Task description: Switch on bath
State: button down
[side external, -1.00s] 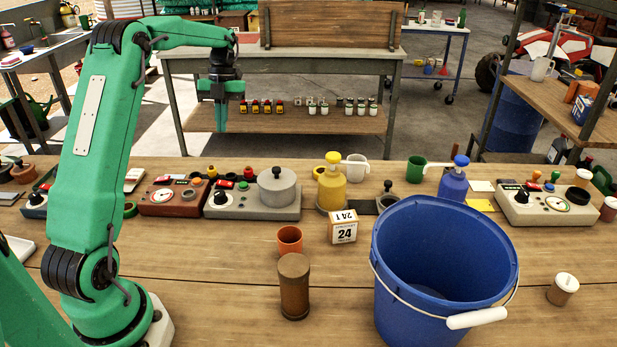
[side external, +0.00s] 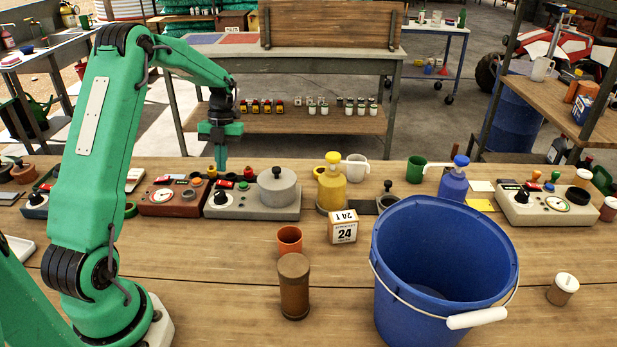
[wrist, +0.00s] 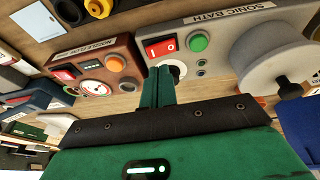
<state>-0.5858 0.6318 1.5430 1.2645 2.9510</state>
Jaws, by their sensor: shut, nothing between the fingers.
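The sonic bath (side external: 250,205) is a grey box with a round lidded grey tank on its right side, standing on the workbench. In the wrist view its label reads SONIC BATH (wrist: 262,10). Its front panel there has a red rocker switch (wrist: 160,46), a green round button (wrist: 198,42) and a knob (wrist: 178,71). My gripper (side external: 221,165) is shut and empty, pointing down above the back left part of the bath. In the wrist view my fingertips (wrist: 157,72) appear just beside the rocker switch and partly cover the knob; I cannot tell whether they touch anything.
A brown-red device (side external: 172,199) with a gauge and orange button stands close on the left. A yellow pump bottle (side external: 332,188) stands to the right of the bath. A blue bucket (side external: 440,265), a brown cylinder (side external: 294,288) and an orange cup (side external: 289,239) stand nearer the front.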

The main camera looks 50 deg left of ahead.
aim_at(221, 182)
jog(key=shift+s+a+f, duration=0.15)
jog(key=shift+f, duration=0.65)
jog(key=shift+s+a+f, duration=0.1)
jog(key=shift+f, duration=0.65)
jog(key=shift+s+a+f, duration=0.15)
jog(key=shift+f, duration=0.25)
